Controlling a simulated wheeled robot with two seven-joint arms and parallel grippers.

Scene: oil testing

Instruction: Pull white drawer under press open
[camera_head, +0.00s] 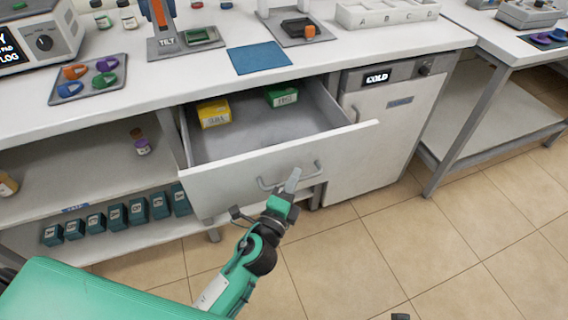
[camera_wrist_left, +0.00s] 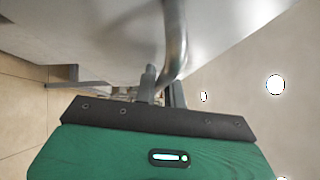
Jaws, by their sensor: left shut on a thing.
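The white drawer (camera_head: 250,178) under the bench stands pulled out, its inside showing from above. A yellow box (camera_head: 214,113) and a green box (camera_head: 282,96) lie at its back. Its grey bar handle (camera_head: 308,174) is on the front panel and shows close up in the left wrist view (camera_wrist_left: 175,38). My left gripper (camera_head: 292,180) is at the handle, shut on it, with the bar running down to the fingers (camera_wrist_left: 160,87).
A white cabinet marked COLD (camera_head: 372,130) stands right of the drawer. Open shelves on the left hold several teal boxes (camera_head: 138,211) and a small bottle (camera_head: 141,143). A blue mat (camera_head: 258,58) lies on the bench. The tiled floor (camera_head: 440,260) in front is clear.

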